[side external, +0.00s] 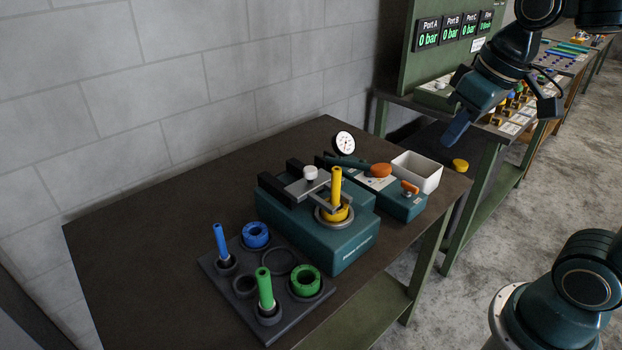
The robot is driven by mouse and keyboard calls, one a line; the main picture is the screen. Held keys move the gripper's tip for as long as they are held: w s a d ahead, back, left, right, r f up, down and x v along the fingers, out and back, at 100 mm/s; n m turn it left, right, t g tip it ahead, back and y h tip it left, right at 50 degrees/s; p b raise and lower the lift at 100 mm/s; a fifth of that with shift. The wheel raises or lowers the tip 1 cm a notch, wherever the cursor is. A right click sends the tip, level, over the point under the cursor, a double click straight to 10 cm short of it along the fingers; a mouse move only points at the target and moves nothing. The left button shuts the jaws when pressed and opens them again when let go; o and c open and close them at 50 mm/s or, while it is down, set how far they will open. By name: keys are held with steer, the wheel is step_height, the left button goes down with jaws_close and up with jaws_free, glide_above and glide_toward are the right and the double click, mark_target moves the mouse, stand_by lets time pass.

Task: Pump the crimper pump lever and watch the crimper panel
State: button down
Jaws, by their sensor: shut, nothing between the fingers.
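The crimper is a teal block (340,243) on the dark table. A yellow rod (336,187) stands upright in a yellow ring (340,213) on it. Behind it lies a teal pump lever (347,162) with an orange end (381,170), low and close to level. A round white gauge (345,141) stands by the lever; its reading is too small to tell. No separate crimper panel is clearly readable. My gripper (457,128) is shut and empty at the upper right, in the air in front of the back bench, apart from the lever.
A small orange handle (409,187) sits on a teal block beside an open white box (418,171). A dark tray (223,282) holds blue and green rods and rings. The back bench has port displays (452,29) reading 0 bar. The table's left side is clear.

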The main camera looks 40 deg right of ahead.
steer(key=w+d+g, duration=0.2)
steer(key=w, duration=0.6)
steer(key=g, duration=0.2)
glide_above(382, 166)
step_height(382, 166, down, 6)
steer(key=shift+a+r, duration=0.1)
steer(key=shift+r, duration=0.1)
steer(key=shift+f, duration=3.9)
steer(key=shift+f, duration=0.15)
